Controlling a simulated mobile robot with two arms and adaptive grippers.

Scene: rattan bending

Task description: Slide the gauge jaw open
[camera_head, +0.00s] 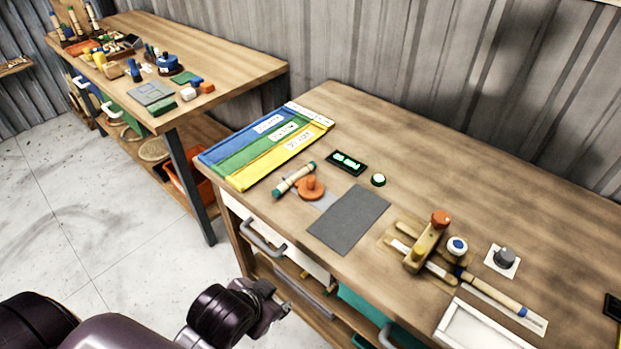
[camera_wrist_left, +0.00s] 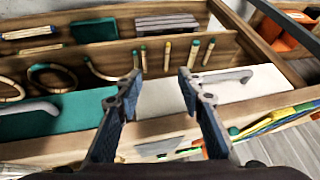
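Two fixtures on the near bench could be the gauge, and I cannot tell which holds the jaw. One is an orange round-knobbed piece (camera_head: 311,187) on a grey plate, with a teal-ended rod (camera_head: 293,179) beside it. The other is a tan block with an orange-red knob (camera_head: 427,244) on a pale base, further right. My left gripper (camera_head: 282,304) is low in front of the bench's drawers, well apart from both. In the left wrist view it is open (camera_wrist_left: 160,84), with nothing between its fingers. My right gripper is not in view.
A green-digit display (camera_head: 347,162), a grey mat (camera_head: 349,219), striped folders (camera_head: 265,145) and a blue-tipped rod (camera_head: 492,292) lie on the bench. Drawer handles (camera_head: 262,240) stick out at its front. The left wrist view shows a white drawer front (camera_wrist_left: 245,85) and several upright sticks.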

